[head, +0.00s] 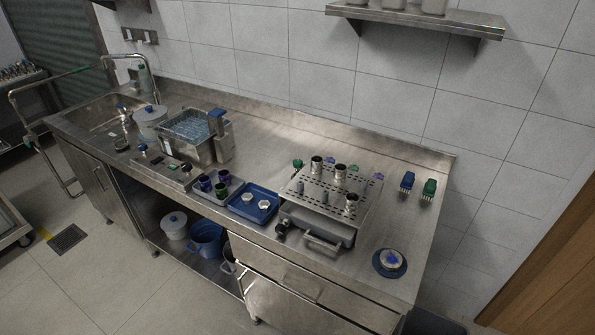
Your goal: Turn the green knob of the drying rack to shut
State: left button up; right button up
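The drying rack (318,197) appears to be the perforated metal stand on the right half of the steel counter. Metal cylinders stand on its top, and a grey tray (318,226) with a front handle sits under it. A small green knob (297,163) shows at the rack's back left corner. It is too small to tell which way it is turned. Neither of my grippers is in view.
A dark knob (281,228) is at the rack's front left. A blue tray (237,208) lies left of the rack. Blue and green brushes (429,188) and a round blue-based item (390,263) lie to the right. The counter (395,222) between them is clear.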

aim_at(298, 162)
jog(key=i+j, duration=0.15)
jog(key=j, duration=0.2)
jog(key=i+j+z, duration=0.15)
jog(key=j, duration=0.25)
jog(key=i+j, duration=0.1)
jog(key=j, duration=0.25)
jog(key=i+j+z, duration=0.15)
jog(key=j, duration=0.25)
jog(key=i+j, duration=0.1)
jog(key=j, duration=0.3)
jog(key=l+z, duration=0.05)
